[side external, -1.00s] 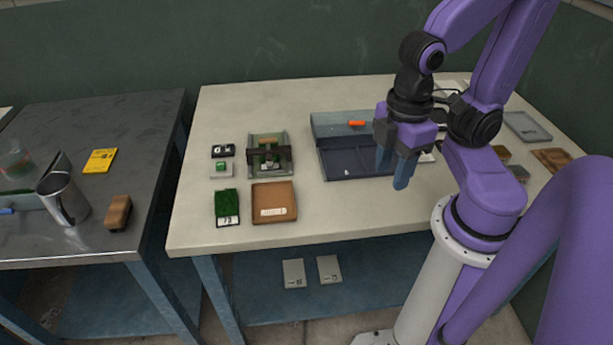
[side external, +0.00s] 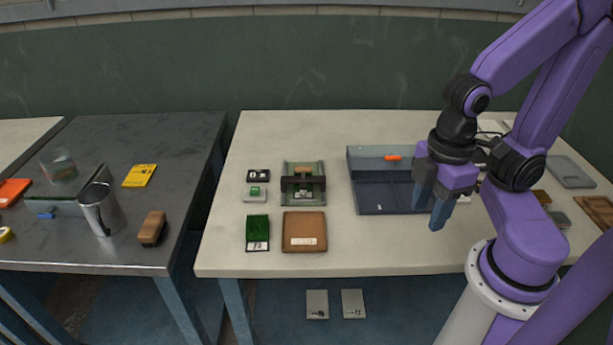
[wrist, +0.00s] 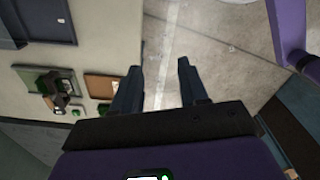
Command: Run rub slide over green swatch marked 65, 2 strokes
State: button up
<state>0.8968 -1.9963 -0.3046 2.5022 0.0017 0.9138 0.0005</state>
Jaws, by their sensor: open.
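A dark green swatch (side external: 257,228) lies near the front left of the pale table; its white label is too small to read surely and does not clearly show 65. Behind it and to its right stands a green-edged frame with a dark crossbar (side external: 303,183), which may hold the rub slide. The wrist view also shows this frame (wrist: 68,76) and the swatch (wrist: 104,109). My gripper (side external: 437,208) is open and empty, fingers pointing down, in front of the blue-grey box, well right of the swatch. In the wrist view, my gripper (wrist: 159,68) has bare floor between its fingers.
A brown tray (side external: 304,245) with a label sits right of the swatch. A small grey block with a green top (side external: 255,194) and a black card (side external: 258,176) lie behind it. The blue-grey box (side external: 375,199) has an orange piece. A metal cup (side external: 103,211) stands on the left table.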

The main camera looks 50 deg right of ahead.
dwell(0.4)
notch_tip(320, 180, up, 5)
jog(key=m+t+h, duration=0.1)
jog(key=m+h, duration=0.1)
jog(key=m, duration=0.2)
send_over(303, 168)
jog(key=s+a, duration=0.2)
jog(key=f, duration=0.5)
jog(key=w+d+f, duration=0.1)
jog(key=f, duration=0.5)
jog(key=w+d+f, duration=0.1)
jog(key=f, duration=0.4)
jog(key=shift+f, duration=0.15)
grip_shut()
